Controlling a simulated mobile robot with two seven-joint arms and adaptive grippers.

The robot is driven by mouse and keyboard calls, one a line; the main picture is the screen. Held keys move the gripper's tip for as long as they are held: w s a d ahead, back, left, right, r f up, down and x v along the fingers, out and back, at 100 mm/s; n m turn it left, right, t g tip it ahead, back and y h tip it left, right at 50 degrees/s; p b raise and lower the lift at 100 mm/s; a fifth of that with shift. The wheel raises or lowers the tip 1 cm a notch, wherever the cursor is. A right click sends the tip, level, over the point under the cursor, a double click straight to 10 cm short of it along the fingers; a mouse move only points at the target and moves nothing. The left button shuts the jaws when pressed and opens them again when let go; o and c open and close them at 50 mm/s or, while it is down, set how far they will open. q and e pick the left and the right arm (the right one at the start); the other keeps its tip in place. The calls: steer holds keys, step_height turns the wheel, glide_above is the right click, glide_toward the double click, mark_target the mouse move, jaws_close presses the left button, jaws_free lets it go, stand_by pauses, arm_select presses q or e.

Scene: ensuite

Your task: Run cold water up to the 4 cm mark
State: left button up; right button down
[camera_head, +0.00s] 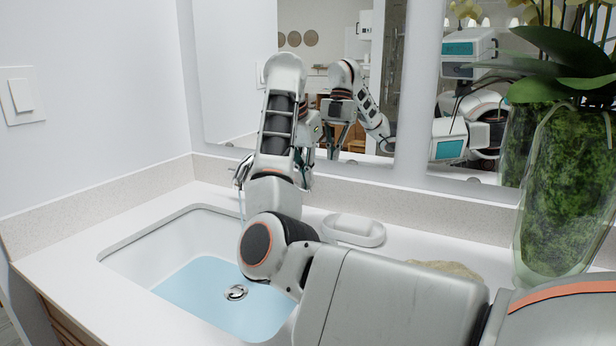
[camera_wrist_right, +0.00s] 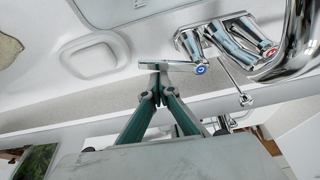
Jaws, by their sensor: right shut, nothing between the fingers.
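The sink basin (camera_head: 130,258) is a white rectangular bowl set in the counter, with pale blue water (camera_head: 205,290) over its bottom and around the drain (camera_head: 236,292). The chrome faucet (camera_head: 241,172) is mostly hidden by my right arm, and a thin stream seems to fall below it. In the right wrist view the chrome spout (camera_wrist_right: 296,45) is at the upper right. The cold handle (camera_wrist_right: 201,70) has a blue dot, the hot handle (camera_wrist_right: 270,51) a red one. My right gripper (camera_wrist_right: 157,82) is shut and empty, its tips at the cold handle's lever end; contact is unclear. No 4 cm mark is legible.
A soap dish (camera_head: 353,230) sits on the counter right of the basin. A glass vase with a plant (camera_head: 565,190) stands at the right. The mirror (camera_head: 228,75) behind reflects my arms. A wall switch (camera_head: 20,95) is at the left.

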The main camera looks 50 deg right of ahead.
steer(key=shift+a+m, duration=0.55)
steer(key=shift+m, duration=0.15)
steer(key=shift+a, duration=0.4)
steer(key=v, duration=1.2)
steer(key=shift+w, duration=0.15)
stand_by(5.6)
